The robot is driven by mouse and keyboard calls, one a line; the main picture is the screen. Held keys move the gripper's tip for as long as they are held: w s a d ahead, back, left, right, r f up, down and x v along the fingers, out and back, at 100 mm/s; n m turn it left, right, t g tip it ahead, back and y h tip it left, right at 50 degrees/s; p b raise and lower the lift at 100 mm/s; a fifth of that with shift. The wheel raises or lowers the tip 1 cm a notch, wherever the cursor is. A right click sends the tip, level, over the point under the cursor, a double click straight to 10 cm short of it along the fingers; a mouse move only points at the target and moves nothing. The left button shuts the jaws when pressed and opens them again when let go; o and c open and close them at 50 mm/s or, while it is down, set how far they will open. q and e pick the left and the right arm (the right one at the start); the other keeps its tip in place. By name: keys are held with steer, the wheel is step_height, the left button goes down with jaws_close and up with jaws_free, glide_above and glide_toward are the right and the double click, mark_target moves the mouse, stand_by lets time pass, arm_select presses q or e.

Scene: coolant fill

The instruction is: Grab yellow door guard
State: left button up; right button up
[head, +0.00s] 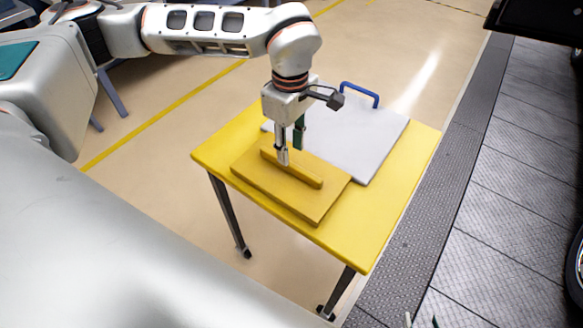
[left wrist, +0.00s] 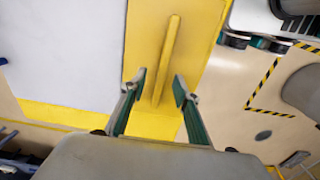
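The yellow door guard (head: 325,205) is a flat yellow board with a raised bar (head: 308,178) along its middle. It lies on the yellow table (head: 225,150). In the left wrist view, the bar (left wrist: 171,48) runs up between the fingers. My left gripper (head: 291,153) points down over the guard, with one finger on each side of the bar's far-left part. In the left wrist view the gripper (left wrist: 160,84) is open, with a gap between fingers and bar. Whether the fingertips touch the board is unclear.
A pale grey board (head: 365,135) with a blue handle (head: 360,90) lies behind the guard on the same table. A dark grating floor (head: 500,190) runs along the right. A dark vehicle part (head: 540,20) is at the upper right. Open floor lies left of the table.

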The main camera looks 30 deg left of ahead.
mark_target(290, 163)
arm_select(q)
steer(key=f, duration=0.3)
steer(key=shift+s+f, duration=0.35)
steer(key=shift+f, duration=0.65)
steer(key=shift+w+d, duration=0.1)
steer(key=shift+c, duration=0.5)
arm_select(e)
steer(key=shift+w+r, duration=0.25)
steer(key=shift+w, duration=0.3)
arm_select(q)
jaws_close()
arm_select(e)
steer(key=shift+f, duration=0.1)
steer(key=shift+s+f, duration=0.15)
